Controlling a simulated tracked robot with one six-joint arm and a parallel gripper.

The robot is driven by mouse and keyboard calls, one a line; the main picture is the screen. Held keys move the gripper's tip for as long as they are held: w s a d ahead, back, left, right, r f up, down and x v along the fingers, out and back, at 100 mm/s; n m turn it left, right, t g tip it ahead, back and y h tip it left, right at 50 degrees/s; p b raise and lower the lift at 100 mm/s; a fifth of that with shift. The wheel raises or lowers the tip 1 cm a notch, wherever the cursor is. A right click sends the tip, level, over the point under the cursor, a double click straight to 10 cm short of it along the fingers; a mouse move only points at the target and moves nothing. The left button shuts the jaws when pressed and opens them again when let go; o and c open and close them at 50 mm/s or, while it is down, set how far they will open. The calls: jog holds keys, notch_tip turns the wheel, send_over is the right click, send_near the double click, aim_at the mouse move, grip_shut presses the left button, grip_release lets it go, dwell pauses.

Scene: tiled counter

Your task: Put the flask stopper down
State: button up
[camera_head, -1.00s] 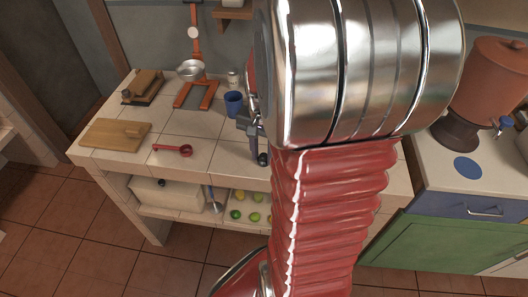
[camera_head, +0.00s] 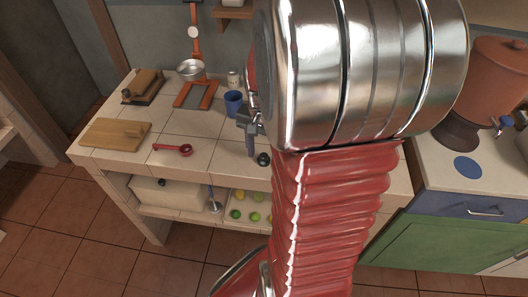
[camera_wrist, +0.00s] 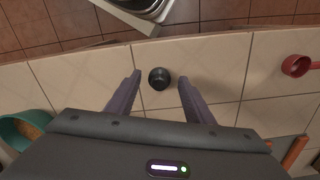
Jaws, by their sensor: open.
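The flask stopper is a small dark round piece (camera_head: 263,159) standing on the tiled counter (camera_head: 190,122) near its front edge. In the wrist view the stopper (camera_wrist: 159,78) shows between the two finger ends, with a gap on each side. My gripper (camera_head: 250,152) is open and empty, just left of the stopper in the head view. Both fingers also show in the wrist view (camera_wrist: 160,79), spread apart. My arm hides the counter to the right of the stopper in the head view.
A red scoop (camera_head: 173,150) and a wooden board (camera_head: 115,134) lie to the left. A blue cup (camera_head: 234,103) and an orange stand (camera_head: 196,94) are farther back. A teal bowl (camera_wrist: 22,132) is at the left of the wrist view. Tiles around the stopper are clear.

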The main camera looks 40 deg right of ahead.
aim_at(263, 156)
notch_tip(263, 156, up, 12)
jog(key=shift+f, duration=0.15)
dwell(0.3)
dwell(0.4)
jog(key=s+a+r+n+t, duration=0.1)
jog(key=s+a+n+t, duration=0.1)
jog(key=a+n, duration=0.4)
jog(key=s+a+r+n+t, duration=0.2)
jog(key=a+n, duration=0.5)
jog(key=a, duration=0.9)
jog(key=shift+a+r+t, duration=0.15)
jog(key=shift+r+t, duration=0.15)
jog(key=shift+t, duration=0.5)
jog(key=shift+c, duration=0.5)
